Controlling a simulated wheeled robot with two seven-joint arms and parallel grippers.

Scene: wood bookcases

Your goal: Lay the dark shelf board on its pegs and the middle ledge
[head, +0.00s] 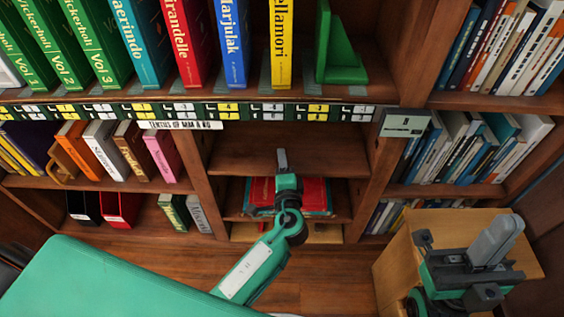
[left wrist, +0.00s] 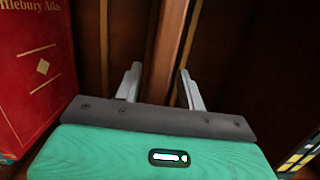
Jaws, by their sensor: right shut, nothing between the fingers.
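The dark brown shelf board (head: 240,158) spans the middle bay of the bookcase, below the label strip. It looks roughly level; its pegs and the ledge under it are hidden. My left gripper (head: 282,158) is in front of this bay, at the board's front edge. In the left wrist view, the left gripper (left wrist: 159,86) is open, with a brown wooden edge (left wrist: 172,55) running between its fingers; I cannot tell whether they touch it. My right gripper (head: 497,240) is shut and empty at the lower right, away from the board.
Red books lie flat (head: 316,192) under the board; a red atlas (left wrist: 30,75) shows at left in the wrist view. Upright books (head: 180,40) and a green bookend (head: 340,60) fill the shelf above. A light wooden box (head: 398,262) stands by my right arm. The central floor (head: 325,270) is clear.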

